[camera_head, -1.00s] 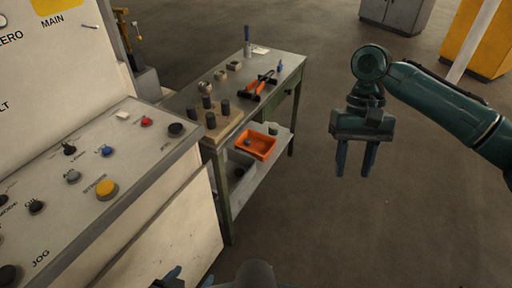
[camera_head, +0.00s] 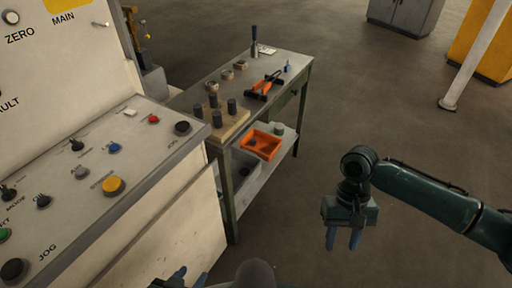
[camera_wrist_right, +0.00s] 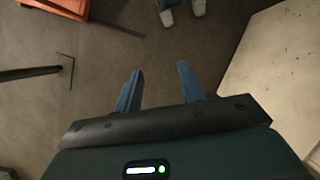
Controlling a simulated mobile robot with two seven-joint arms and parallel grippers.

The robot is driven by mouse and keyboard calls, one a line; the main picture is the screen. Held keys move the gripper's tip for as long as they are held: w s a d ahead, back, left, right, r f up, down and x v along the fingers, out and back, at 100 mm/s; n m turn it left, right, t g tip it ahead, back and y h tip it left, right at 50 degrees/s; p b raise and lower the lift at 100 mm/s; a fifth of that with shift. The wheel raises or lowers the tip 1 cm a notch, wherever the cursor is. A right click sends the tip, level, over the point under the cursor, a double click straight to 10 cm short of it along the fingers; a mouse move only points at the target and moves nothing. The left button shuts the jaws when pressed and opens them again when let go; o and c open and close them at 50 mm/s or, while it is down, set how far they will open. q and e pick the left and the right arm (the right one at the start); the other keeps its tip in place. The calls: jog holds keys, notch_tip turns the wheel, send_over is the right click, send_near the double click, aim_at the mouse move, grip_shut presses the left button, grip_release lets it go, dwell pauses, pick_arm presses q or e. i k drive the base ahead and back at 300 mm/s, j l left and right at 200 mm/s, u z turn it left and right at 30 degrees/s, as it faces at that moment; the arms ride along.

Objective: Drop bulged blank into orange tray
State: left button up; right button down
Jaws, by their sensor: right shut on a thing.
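The orange tray (camera_head: 262,150) sits on the lower shelf of the workbench, and a small dark round thing (camera_head: 252,143) lies in it. Several dark cylindrical blanks (camera_head: 217,119) stand on a wooden block on the bench top; I cannot tell whether one is bulged. My right gripper (camera_head: 343,245) points down over the floor, right of the bench and apart from the tray. Its fingers also show in the right wrist view (camera_wrist_right: 160,85); what they hold I cannot make out. My left gripper (camera_head: 189,277) is at the bottom edge, partly cut off, its fingers apart.
The workbench (camera_head: 285,65) carries orange-handled pliers (camera_head: 263,86) and small parts. A control console (camera_head: 110,185) with buttons stands at the left, close to the bench. A pale post (camera_head: 472,60) stands at the upper right.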

aim_at(262, 149)
jog(key=u, duration=0.35)
jog(key=i+l+u, duration=0.1)
jog(key=u, duration=0.3)
jog(key=l+u, duration=0.15)
jog(key=u, duration=0.2)
jog(key=l+u, duration=0.65)
jog(key=l, duration=0.2)
jog(key=l+u, duration=0.2)
jog(key=l, duration=0.4)
jog(key=k+l+u, duration=0.2)
jog(key=l, duration=0.4)
jog(key=l+u, duration=0.2)
jog(key=l, duration=0.4)
jog(key=k+l, duration=0.1)
jog(key=l, duration=0.35)
jog(key=k+l, duration=0.1)
jog(key=l, duration=0.3)
jog(key=k+l, duration=0.1)
jog(key=l, duration=0.35)
jog(key=k+l, duration=0.15)
jog(key=l, duration=0.3)
jog(key=k+l, duration=0.1)
jog(key=l, duration=0.35)
